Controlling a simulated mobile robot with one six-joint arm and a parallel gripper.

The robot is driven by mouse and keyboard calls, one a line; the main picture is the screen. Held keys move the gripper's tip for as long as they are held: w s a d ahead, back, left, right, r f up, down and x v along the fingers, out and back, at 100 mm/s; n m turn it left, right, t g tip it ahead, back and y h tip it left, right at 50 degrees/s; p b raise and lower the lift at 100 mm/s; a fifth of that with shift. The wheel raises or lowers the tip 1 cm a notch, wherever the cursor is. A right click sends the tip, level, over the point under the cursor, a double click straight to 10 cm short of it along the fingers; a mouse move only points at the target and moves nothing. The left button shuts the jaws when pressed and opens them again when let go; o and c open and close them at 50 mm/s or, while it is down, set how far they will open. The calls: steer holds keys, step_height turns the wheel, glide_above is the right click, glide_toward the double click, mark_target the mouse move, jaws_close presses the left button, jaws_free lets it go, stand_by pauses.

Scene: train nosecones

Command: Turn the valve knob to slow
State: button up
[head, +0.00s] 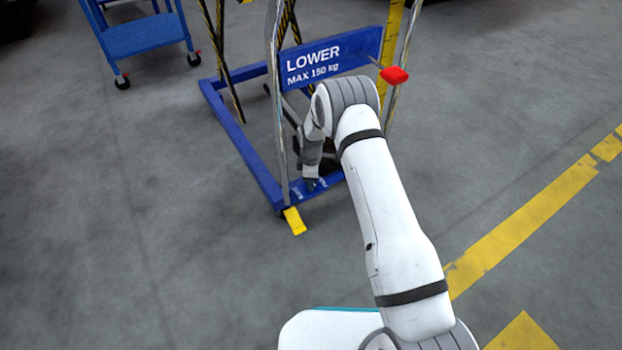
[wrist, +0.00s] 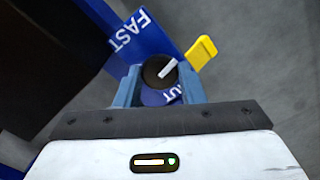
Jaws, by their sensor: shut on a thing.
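The valve knob (wrist: 158,72) is black and round with a white pointer line, seen in the wrist view. The line slants toward the upper right, toward the yellow pedal. My gripper (wrist: 160,88) is shut on the knob, one finger on each side. It also shows low over the blue base in the head view (head: 311,183), where I cannot make out the knob. A white FAST label (wrist: 130,30) lies up and left of the knob. Letters ending in "UT" (wrist: 172,93) show below it, partly covered. I see no SLOW label.
The blue lift frame (head: 235,150) has upright metal bars and a LOWER sign (head: 325,65). A yellow pedal (head: 294,220) sits at its near corner, close beside my gripper. A red handle (head: 394,75) is at the right. A blue cart (head: 140,40) stands behind. Floor at left is clear.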

steer(key=shift+m, duration=0.9)
steer(key=o, duration=1)
step_height(320, 180, up, 8)
steer(key=p, duration=0.3)
steer(key=shift+f, duration=0.1)
